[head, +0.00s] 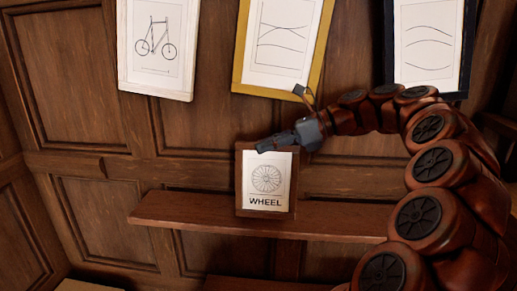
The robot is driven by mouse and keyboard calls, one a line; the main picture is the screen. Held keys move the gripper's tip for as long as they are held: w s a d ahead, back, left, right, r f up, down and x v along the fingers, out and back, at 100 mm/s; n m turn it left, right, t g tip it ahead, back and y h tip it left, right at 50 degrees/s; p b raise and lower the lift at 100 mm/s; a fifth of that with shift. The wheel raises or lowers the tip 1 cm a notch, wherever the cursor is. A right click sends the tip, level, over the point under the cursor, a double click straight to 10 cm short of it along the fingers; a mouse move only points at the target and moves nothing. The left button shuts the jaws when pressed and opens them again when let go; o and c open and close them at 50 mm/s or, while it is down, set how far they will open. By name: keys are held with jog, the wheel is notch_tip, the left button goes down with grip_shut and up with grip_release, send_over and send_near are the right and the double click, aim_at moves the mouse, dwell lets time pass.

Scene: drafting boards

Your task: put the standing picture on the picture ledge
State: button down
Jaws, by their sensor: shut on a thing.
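The standing picture (267,178) is a small brown-framed drawing of a spoked wheel with the word WHEEL below it. It is upright, in front of the wooden picture ledge (340,218), and its lower edge overlaps the ledge in the head view. I cannot tell whether it rests on the ledge or is held just above or in front of it. My gripper (268,146) is shut on the top edge of the picture's frame. My arm reaches in from the right.
Above the ledge hang a white-framed bicycle drawing (158,45), a yellow-framed drawing (282,45) and a dark-framed drawing (428,45). Panelled wood wall (75,75) lies behind. The ledge is bare on both sides of the picture.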

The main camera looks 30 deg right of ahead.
jog(key=shift+w+f+p, duration=0.95)
jog(key=shift+w+f, duration=0.95)
jog(key=shift+w, duration=0.1)
jog(key=c, duration=1.1)
grip_release()
jog(key=shift+f, duration=0.15)
jog(key=shift+o, duration=0.2)
jog(key=b+v, duration=0.2)
jog(key=v, duration=0.5)
jog(key=shift+s+d+r, duration=0.15)
jog(key=shift+d+r, duration=0.1)
